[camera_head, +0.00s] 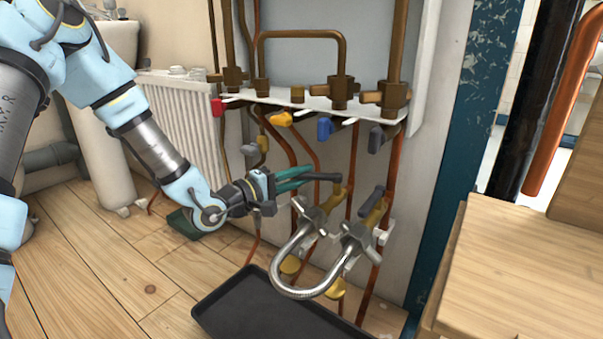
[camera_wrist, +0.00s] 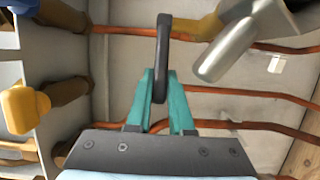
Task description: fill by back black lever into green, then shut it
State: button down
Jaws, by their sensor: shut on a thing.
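My gripper (camera_head: 292,178), with teal fingers, is shut on a black lever (camera_head: 326,177) at the upper end of the left brass valve (camera_head: 336,196). In the wrist view, the black lever (camera_wrist: 163,58) stands between the teal fingers (camera_wrist: 160,104), and a yellowish valve body (camera_wrist: 200,28) is beside it. A braided metal hose (camera_head: 283,274) loops between the two valves. A dark green object (camera_head: 184,223) lies on the floor behind my arm, partly hidden by it. I cannot see any water flow or gauge reading.
A black tray (camera_head: 225,311) lies on the floor below the hose. Red (camera_head: 217,107), yellow (camera_head: 281,119), blue (camera_head: 325,129) and grey (camera_head: 376,138) levers line the manifold above. Copper pipes run close behind my gripper. A wooden bench (camera_head: 500,270) stands at the right.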

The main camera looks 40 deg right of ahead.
jog(key=c, duration=0.8)
grip_release()
jog(key=a+p, duration=0.4)
jog(key=a, duration=0.6)
jog(key=shift+w+a, duration=0.35)
jog(key=shift+a, duration=0.05)
